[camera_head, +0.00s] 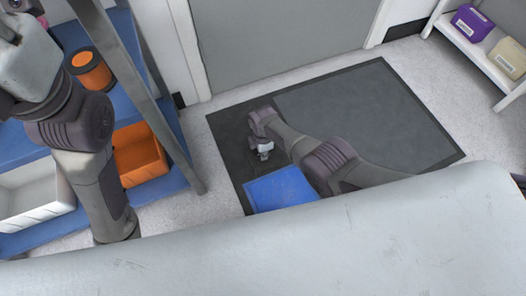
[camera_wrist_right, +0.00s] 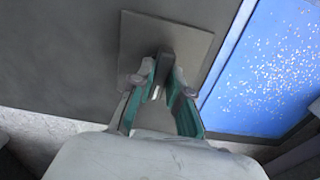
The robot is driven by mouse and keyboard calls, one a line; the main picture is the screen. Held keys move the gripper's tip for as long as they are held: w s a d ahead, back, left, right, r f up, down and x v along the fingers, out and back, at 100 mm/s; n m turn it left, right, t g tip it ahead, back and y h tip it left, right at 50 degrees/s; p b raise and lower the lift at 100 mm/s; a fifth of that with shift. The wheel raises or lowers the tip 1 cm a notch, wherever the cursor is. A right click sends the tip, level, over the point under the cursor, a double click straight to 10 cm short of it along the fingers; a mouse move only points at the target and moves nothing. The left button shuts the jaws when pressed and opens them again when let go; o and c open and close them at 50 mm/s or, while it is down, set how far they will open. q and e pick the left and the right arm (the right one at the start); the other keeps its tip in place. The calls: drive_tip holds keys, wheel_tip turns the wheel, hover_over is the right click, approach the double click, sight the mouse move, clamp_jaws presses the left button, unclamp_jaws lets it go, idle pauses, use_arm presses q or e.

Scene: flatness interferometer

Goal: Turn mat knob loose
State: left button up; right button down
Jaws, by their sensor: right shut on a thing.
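The mat knob (camera_wrist_right: 165,68) is a small dark grey bar standing on a square grey plate (camera_wrist_right: 196,42), seen in the right wrist view. The plate lies on the dark floor mat (camera_head: 372,110), close to a blue speckled panel (camera_head: 280,190). My right gripper (camera_wrist_right: 164,88) has its green-lined fingers on either side of the knob and is shut on it. In the head view the right gripper (camera_head: 264,151) reaches down to the mat just above the blue panel, and the knob is hidden there. My left arm rises at the left; its fingers do not show.
A blue shelf (camera_head: 80,30) at the left holds an orange-black spool (camera_head: 91,70), an orange bin (camera_head: 140,153) and a white bin (camera_head: 35,195). A grey post (camera_head: 140,90) stands before it. A white shelf (camera_head: 480,52) is at the upper right. The mat's right part is clear.

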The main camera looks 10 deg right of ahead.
idle(0.3)
drive_tip(key=c, duration=1.1)
unclamp_jaws()
wheel_tip(320, 180, up, 12)
drive_tip(key=shift+f, duration=0.1)
drive_tip(key=shift+s+d, duration=0.1)
